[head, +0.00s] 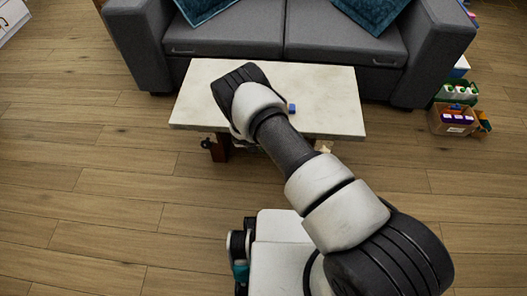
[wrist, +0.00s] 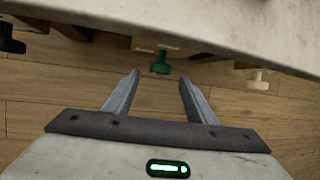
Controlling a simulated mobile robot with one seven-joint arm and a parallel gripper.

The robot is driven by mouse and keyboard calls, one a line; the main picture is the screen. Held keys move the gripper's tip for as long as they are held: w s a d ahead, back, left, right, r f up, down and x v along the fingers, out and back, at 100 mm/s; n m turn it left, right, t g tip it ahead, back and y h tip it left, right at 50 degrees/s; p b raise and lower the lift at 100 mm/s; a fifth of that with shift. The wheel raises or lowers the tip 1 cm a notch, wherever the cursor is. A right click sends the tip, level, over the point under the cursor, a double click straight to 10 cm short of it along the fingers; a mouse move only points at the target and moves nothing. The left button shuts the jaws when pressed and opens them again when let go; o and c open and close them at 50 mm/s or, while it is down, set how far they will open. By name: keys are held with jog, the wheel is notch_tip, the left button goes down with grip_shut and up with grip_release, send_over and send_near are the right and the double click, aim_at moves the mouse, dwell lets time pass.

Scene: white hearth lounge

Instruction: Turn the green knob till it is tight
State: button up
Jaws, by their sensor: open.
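The green knob (wrist: 160,64) shows in the wrist view under the edge of the pale tabletop, just beyond my fingertips and roughly midway between them. My gripper (wrist: 159,80) is open and empty, with its two fingers pointing toward the knob on either side of its line. The fingers do not appear to touch it. In the head view my arm reaches over the table (head: 335,95), and my gripper and the green knob are hidden there.
A black knob (wrist: 10,40) is at the left and a cream knob (wrist: 257,80) at the right, both below the tabletop edge. A small blue block (head: 292,108) lies on the table. A grey sofa (head: 240,30) stands behind; boxes (head: 452,119) are at the right.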

jog(key=b+x, duration=0.1)
jog(key=x, duration=0.5)
jog(key=shift+b, duration=0.4)
jog(key=c, duration=1)
jog(key=shift+r, duration=0.1)
jog(key=shift+c, duration=0.2)
